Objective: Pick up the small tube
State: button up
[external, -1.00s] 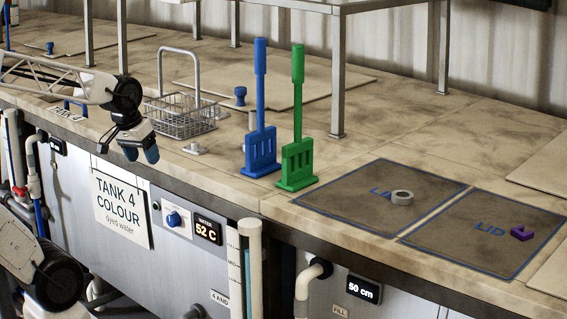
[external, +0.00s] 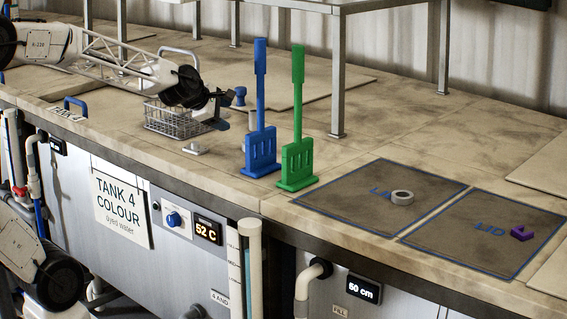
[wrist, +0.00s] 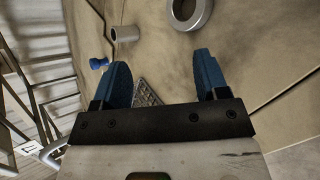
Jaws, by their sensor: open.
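The small tube (wrist: 126,33) is a short pale grey-beige cylinder on the bench, near the top left in the wrist view. In the external view a pale tube (external: 252,121) shows just left of the blue paddle's handle, partly hidden by it. My gripper (external: 221,111) is open and empty, above the wire basket and left of the tube. In the wrist view my blue fingers (wrist: 166,65) are spread apart, and the tube lies beyond the left fingertip, apart from it.
A wider grey ring (wrist: 190,10) lies right of the tube. A blue knob (wrist: 98,63) is beside it. The blue paddle (external: 262,150) and green paddle (external: 297,160) stand upright nearby. The wire basket (external: 170,118) is below my gripper. A grey ring (external: 402,197) lies on a lid.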

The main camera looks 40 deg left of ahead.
aim_at(251, 114)
jog(key=w+a+f+n+t+y, duration=0.1)
jog(key=w+a+n, duration=0.1)
jog(key=w+n, duration=0.2)
jog(key=w+a+f+n+y, duration=0.1)
jog(key=w+n, duration=0.3)
jog(key=w+a+f+n+t+y, duration=0.1)
jog(key=w+a+n, duration=0.1)
jog(key=w+n, duration=0.2)
jog(key=shift+w+a+f+n+t, duration=0.1)
jog(key=shift+a+f+n+t, duration=0.25)
jog(key=shift+n, duration=0.25)
jog(key=shift+w+a+f+n+y, duration=0.35)
jog(key=shift+w+n, duration=0.15)
jog(key=shift+n, duration=0.4)
jog(key=shift+x, duration=1.3)
jog(key=shift+w, duration=0.1)
jog(key=shift+x, duration=2.5)
jog(key=c, duration=1)
jog(key=shift+r, duration=0.1)
